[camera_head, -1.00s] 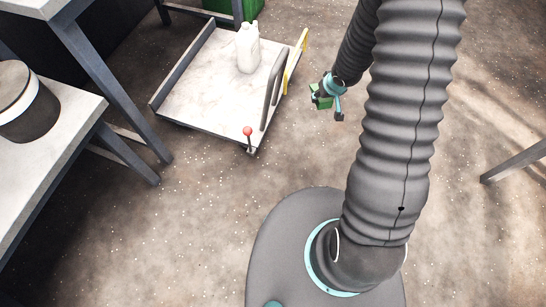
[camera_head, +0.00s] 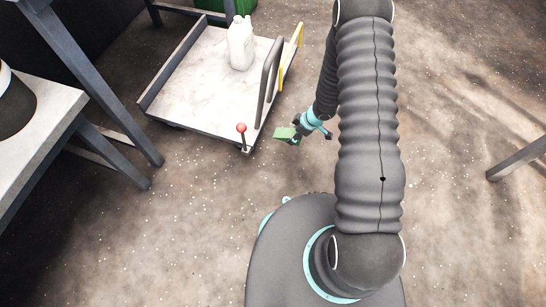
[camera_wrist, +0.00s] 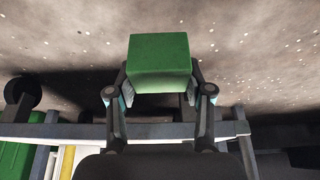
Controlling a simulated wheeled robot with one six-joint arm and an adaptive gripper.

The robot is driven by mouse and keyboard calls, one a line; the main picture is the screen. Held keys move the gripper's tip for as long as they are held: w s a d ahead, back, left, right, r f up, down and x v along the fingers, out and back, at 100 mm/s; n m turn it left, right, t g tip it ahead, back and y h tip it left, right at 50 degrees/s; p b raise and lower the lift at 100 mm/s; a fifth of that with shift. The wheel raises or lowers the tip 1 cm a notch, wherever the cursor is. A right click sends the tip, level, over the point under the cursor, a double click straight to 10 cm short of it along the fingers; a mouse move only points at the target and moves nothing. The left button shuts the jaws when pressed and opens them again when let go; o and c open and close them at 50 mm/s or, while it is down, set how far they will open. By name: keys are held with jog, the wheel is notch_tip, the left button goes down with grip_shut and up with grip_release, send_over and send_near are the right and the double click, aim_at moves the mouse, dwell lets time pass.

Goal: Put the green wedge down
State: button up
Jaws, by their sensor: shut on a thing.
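The green wedge (camera_head: 286,134) is held in my gripper (camera_head: 298,132), to the right of the cart's near right corner in the head view. In the wrist view the wedge (camera_wrist: 159,62) sits between the two fingers of my gripper (camera_wrist: 159,88), which are shut on its sides. The wedge looks clear of the cart. I cannot tell how high above the floor it is.
A flat cart (camera_head: 195,105) with a white jug (camera_head: 241,43) on it stands at upper left. It has a grey handle (camera_head: 270,82), a yellow bar (camera_head: 290,57) and a red-knobbed lever (camera_head: 241,128). A table (camera_head: 50,110) is at left. Open floor (camera_head: 190,220) lies in front.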

jog(key=b, duration=0.3)
send_over(272, 158)
jog(key=d, duration=0.1)
jog(key=f, duration=0.5)
jog(key=shift+s+d+f, duration=0.1)
jog(key=shift+s, duration=0.1)
jog(key=shift+f+b, duration=0.5)
jog(key=shift+f, duration=1.4)
jog(key=shift+f, duration=0.1)
jog(key=shift+f, duration=0.15)
jog(key=o, duration=1.3)
jog(key=shift+c, duration=0.2)
